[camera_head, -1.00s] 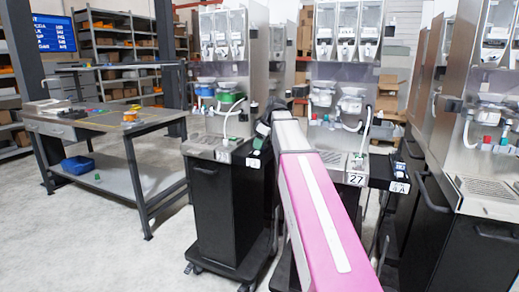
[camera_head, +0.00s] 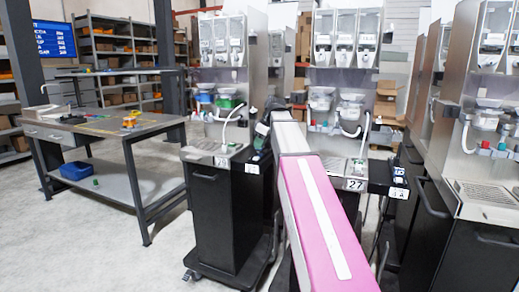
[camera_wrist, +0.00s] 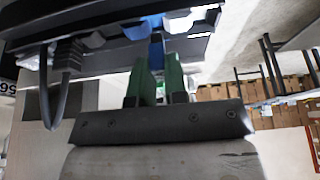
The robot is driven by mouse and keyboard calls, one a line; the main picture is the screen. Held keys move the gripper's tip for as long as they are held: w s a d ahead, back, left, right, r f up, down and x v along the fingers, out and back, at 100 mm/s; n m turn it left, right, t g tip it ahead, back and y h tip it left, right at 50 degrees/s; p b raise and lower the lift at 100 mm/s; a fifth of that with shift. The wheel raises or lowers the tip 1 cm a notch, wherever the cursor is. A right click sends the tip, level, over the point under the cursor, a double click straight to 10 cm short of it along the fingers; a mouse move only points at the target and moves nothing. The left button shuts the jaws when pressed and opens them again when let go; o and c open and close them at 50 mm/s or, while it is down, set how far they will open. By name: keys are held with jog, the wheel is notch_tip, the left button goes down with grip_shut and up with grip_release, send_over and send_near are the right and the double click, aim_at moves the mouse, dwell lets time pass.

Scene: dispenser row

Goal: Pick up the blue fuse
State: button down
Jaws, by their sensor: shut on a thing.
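In the wrist view, my gripper (camera_wrist: 157,62) has two green fingers close together. They are shut on a small blue piece, the blue fuse (camera_wrist: 156,48), which shows between and just past the fingertips. Another blue shape (camera_wrist: 140,28) lies just beyond it, beside pale parts under a dark edge; I cannot tell whether the fuse touches these.
Steel dispensers on black cabinets stand in a row, one left of my arm (camera_head: 222,185), one behind it marked 27 (camera_head: 355,184), others at right (camera_head: 485,195). A workbench (camera_head: 157,127) with a blue bin (camera_head: 76,170) on its lower shelf stands left. Floor between is clear.

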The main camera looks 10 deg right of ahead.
jog(key=shift+r, duration=0.95)
jog(key=s+a+r, duration=0.2)
jog(key=a+r, duration=0.4)
jog(key=a, duration=0.5)
jog(key=shift+s+a+r, duration=0.2)
jog(key=shift+a+r, duration=0.05)
jog(key=shift+r, duration=0.1)
jog(key=shift+r, duration=1.15)
jog(key=shift+r, duration=1.35)
